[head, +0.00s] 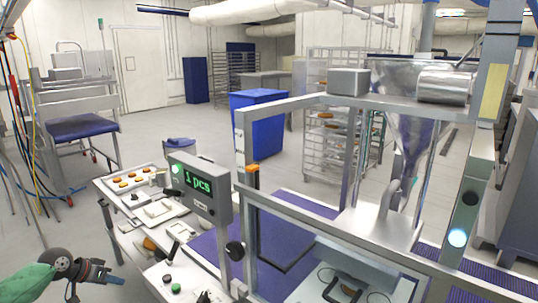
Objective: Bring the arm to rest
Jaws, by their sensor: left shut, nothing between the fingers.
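My left gripper (114,278) is at the lower left, at the end of a green-sleeved arm. Its fingers are shut with nothing visible between them. It hangs over the floor, left of the white worktop (150,228) and apart from it. My right gripper is not in view.
A metal-framed machine with a hopper (405,120) fills the right. A blue bin (262,125) and racks stand behind. The left floor is largely open.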

